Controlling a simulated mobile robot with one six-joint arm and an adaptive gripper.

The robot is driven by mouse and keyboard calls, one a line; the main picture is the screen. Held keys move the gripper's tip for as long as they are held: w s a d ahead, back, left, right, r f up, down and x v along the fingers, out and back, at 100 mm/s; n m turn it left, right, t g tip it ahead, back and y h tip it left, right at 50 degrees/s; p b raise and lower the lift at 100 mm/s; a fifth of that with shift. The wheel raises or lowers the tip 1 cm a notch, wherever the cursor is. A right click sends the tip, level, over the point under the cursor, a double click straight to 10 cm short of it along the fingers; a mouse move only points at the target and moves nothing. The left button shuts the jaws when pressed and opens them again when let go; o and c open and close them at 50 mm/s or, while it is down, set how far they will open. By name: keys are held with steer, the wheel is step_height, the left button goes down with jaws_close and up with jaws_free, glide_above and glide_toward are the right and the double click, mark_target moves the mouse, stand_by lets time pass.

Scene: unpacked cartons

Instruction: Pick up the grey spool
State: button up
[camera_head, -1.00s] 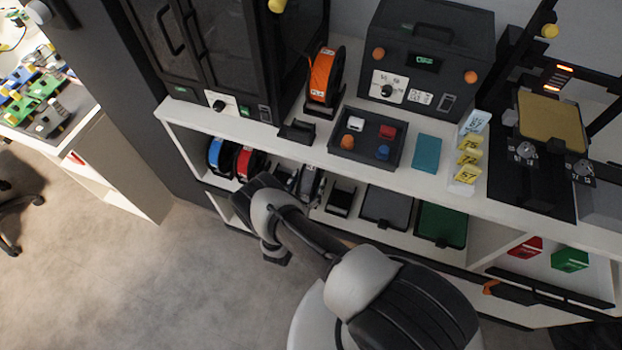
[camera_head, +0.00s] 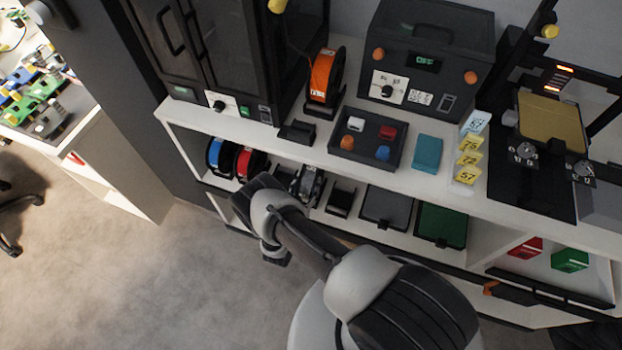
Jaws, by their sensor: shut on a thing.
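The grey spool (camera_head: 309,186) stands on the lower shelf, under the white upper board, to the right of the red spool. My gripper (camera_head: 284,179) is at the left side of the grey spool, reaching in under the upper board. It is shut on the grey spool. The fingertips are mostly hidden by my own wrist and the shelf shadow, so the exact contact does not show. The spool looks upright.
A blue spool (camera_head: 219,157) and a red spool (camera_head: 249,163) stand close on the left. An empty black holder (camera_head: 340,199), a grey tray (camera_head: 387,207) and a green tray (camera_head: 441,224) lie to the right. The upper board (camera_head: 310,150) overhangs closely.

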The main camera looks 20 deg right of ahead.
step_height(320, 180, up, 10)
steer(key=p, duration=0.4)
stand_by(0.7)
